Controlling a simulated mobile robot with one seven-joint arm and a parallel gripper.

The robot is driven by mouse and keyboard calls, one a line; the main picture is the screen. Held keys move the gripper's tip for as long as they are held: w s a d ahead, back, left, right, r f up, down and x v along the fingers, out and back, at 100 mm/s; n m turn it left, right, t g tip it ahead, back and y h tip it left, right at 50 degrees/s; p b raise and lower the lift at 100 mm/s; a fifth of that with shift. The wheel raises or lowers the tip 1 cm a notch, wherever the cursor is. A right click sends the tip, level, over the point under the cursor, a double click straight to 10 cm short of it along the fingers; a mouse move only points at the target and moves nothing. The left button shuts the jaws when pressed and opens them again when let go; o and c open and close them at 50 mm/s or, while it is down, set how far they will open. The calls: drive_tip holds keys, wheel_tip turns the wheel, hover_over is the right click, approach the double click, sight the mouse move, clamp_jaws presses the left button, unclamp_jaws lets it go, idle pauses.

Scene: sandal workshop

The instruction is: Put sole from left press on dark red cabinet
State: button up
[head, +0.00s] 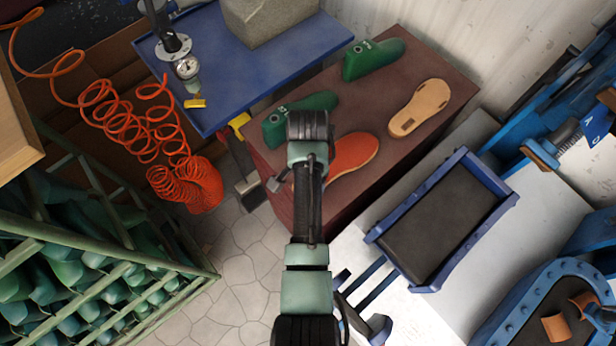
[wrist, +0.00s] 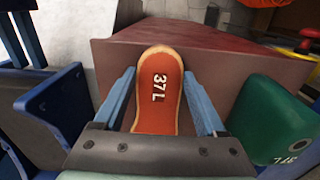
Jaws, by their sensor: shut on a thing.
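My gripper (wrist: 160,106) has its two blue fingers closed on either side of an orange-red sole marked 37L (wrist: 158,78). An orange-red sole also shows in the head view (head: 354,153), partly hidden by my arm, over the dark red cabinet (head: 420,66). I cannot tell whether it touches the top. My fingers are hidden in the head view. The cabinet also shows in the wrist view (wrist: 215,65), behind the sole. The blue-rimmed tray with a dark pad (head: 440,222), perhaps part of the left press, is empty at the right.
On the cabinet are a tan sole (head: 419,107) and two green lasts, one at the back (head: 373,59) and one by my arm (head: 275,124). A blue table (head: 250,60) adjoins behind. Orange hose coils (head: 185,182) and a green rack (head: 80,240) stand left.

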drive_tip(key=shift+f, duration=0.35)
idle(0.4)
drive_tip(key=o, duration=1.2)
wheel_tip(320, 180, up, 13)
drive_tip(key=shift+p, duration=0.65)
